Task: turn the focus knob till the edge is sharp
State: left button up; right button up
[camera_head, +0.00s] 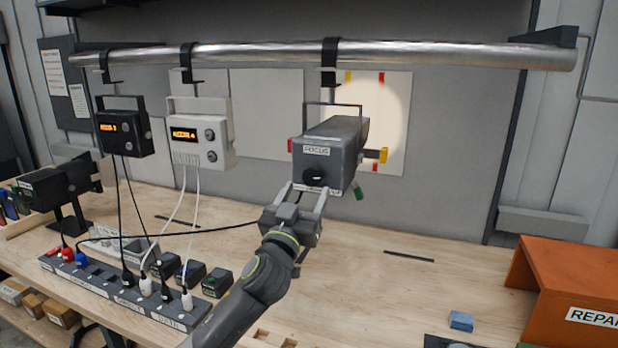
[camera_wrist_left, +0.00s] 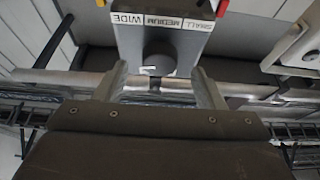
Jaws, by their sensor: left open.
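A grey lamp box labelled FOCUS (camera_head: 335,140) hangs from the pipe. A black round focus knob (camera_head: 315,177) is low on its front. The knob also shows in the left wrist view (camera_wrist_left: 159,65), below a label strip reading WIDE, MEDIUM, SMALL (camera_wrist_left: 160,20). A pale round light spot (camera_head: 384,115) lies on the white sheet behind; its edge looks slightly soft. My left gripper (camera_head: 306,190) is open, its fingers (camera_wrist_left: 163,85) on either side of the knob. Whether they touch it I cannot tell. My right gripper is not in view.
A metal pipe (camera_head: 260,56) runs above. A black unit (camera_head: 122,128) and a white unit (camera_head: 202,132) hang at left, cables dropping to a power strip (camera_head: 125,292). An orange box (camera_head: 570,285) and a blue block (camera_head: 461,321) are at right. Bench centre right is mostly clear.

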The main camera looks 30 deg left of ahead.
aim_at(310, 181)
pick_arm(q)
jog(key=shift+p+x, duration=0.4)
jog(key=shift+x, duration=1.15)
jog(key=c, duration=1)
jog(key=shift+o, duration=0.2)
jog(key=m+h, duration=0.1)
jog(key=m, duration=0.1)
jog(key=m+p, duration=0.1)
jog(key=m, duration=0.1)
jog(key=shift+a+h, duration=0.25)
jog(key=shift+h, duration=0.15)
jog(key=shift+m+h+p, duration=0.35)
jog(key=shift+m+h, duration=0.25)
jog(key=shift+m, duration=0.3)
jog(key=o, duration=1)
jog(key=shift+c, duration=0.2)
